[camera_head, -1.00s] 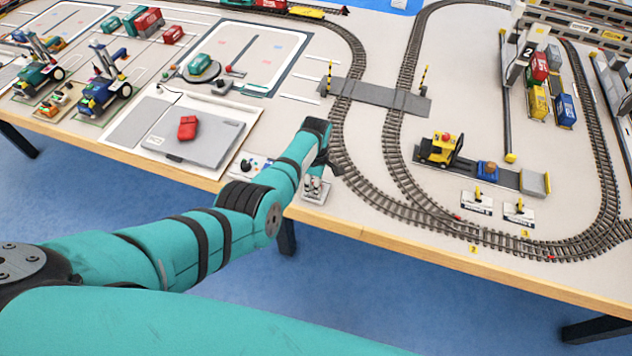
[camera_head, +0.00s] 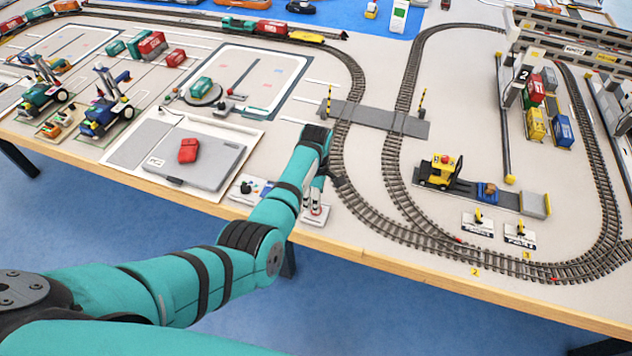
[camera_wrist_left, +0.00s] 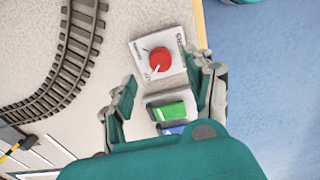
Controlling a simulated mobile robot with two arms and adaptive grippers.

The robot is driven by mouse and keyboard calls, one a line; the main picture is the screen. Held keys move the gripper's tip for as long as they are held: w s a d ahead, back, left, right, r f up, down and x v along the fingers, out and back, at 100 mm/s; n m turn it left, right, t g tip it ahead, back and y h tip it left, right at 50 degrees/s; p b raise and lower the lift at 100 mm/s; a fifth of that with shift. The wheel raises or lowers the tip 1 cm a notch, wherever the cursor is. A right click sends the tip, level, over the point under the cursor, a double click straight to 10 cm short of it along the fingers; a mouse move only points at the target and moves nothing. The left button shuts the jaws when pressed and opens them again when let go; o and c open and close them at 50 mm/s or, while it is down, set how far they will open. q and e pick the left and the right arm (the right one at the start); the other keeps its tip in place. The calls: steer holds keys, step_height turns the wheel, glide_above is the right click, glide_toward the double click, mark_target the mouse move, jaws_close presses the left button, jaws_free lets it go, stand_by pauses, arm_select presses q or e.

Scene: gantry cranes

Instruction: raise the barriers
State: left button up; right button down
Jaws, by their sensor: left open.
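Two yellow-and-black striped barriers stand upright at the grey level crossing (camera_head: 375,116): the left barrier (camera_head: 328,101) and the right barrier (camera_head: 421,103). A striped pole (camera_wrist_left: 13,151) also shows at the lower left of the left wrist view. My left gripper (camera_head: 316,195) is low over the table's front edge, mostly hidden behind its wrist in the head view. In the left wrist view the left gripper (camera_wrist_left: 165,92) is open. A green switch (camera_wrist_left: 170,110) lies between and below its fingers, beside a white plate with a red knob (camera_wrist_left: 161,61). A blue switch (camera_wrist_left: 173,130) is partly hidden by my wrist.
Curved rail track (camera_head: 352,192) runs just right of my left gripper. A grey panel with a red block (camera_head: 188,149) and a small control plate (camera_head: 249,189) lie to the left. The wooden table edge (camera_head: 385,258) is close in front.

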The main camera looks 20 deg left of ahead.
arm_select(q)
step_height(320, 180, up, 7)
stand_by(0.3)
stand_by(0.4)
